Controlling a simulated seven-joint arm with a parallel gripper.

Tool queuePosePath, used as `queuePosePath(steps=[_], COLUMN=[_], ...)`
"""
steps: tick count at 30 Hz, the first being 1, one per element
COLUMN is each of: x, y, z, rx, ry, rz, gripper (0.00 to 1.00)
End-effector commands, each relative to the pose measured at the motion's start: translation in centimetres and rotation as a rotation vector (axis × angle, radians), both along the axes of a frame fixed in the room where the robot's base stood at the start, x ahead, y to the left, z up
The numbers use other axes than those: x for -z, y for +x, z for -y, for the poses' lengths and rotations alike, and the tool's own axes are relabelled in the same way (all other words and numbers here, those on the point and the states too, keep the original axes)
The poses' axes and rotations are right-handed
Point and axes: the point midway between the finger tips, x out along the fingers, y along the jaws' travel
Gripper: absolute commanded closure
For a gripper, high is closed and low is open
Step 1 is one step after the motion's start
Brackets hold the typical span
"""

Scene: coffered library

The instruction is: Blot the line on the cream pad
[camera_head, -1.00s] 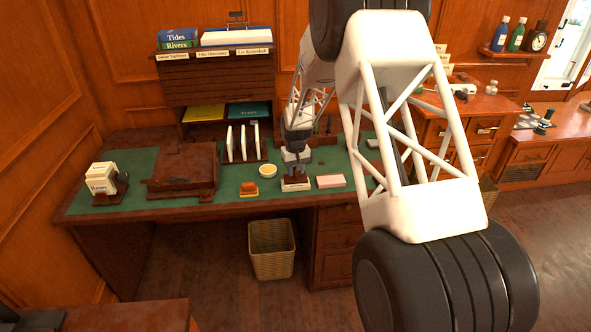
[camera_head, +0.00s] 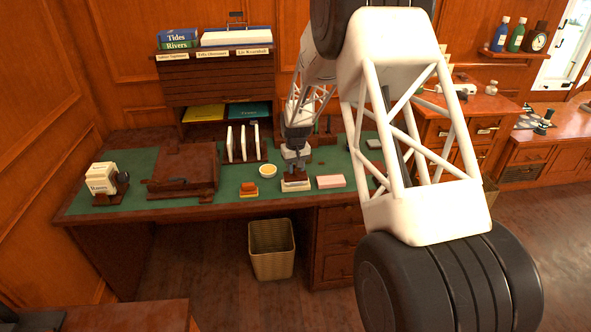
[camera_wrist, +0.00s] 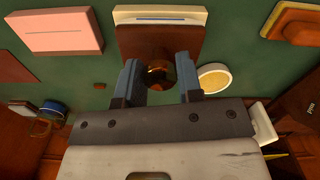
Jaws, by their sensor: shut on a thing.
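My gripper (camera_wrist: 160,82) is shut on the round, shiny knob (camera_wrist: 160,70) of a brown blotter (camera_wrist: 150,42). The blotter (camera_head: 296,177) also shows in the head view, below my fingers (camera_head: 297,160). The cream pad (camera_wrist: 160,11) lies at the far edge of the blotter in the wrist view, with a thin dark line across its visible strip; the blotter hides the rest. In the head view the pad (camera_head: 296,186) lies at the desk's front, just below the blotter. I cannot tell whether the blotter touches it.
A pink block (camera_head: 331,182) lies right of the pad. A small bowl with yellow contents (camera_head: 267,171) and an orange-topped block (camera_head: 249,188) stand to the left. A brown case (camera_head: 185,170) and upright white cards (camera_head: 243,143) stand further left. A wastebasket (camera_head: 271,249) stands below the desk.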

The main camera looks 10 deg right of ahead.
Motion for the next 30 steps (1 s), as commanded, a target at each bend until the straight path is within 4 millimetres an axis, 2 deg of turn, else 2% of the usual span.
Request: queuePosePath(steps=[30], x=[-5.6], y=[0.0], z=[0.0], rx=[0.000], ry=[0.000], rz=[0.000], gripper=[0.85])
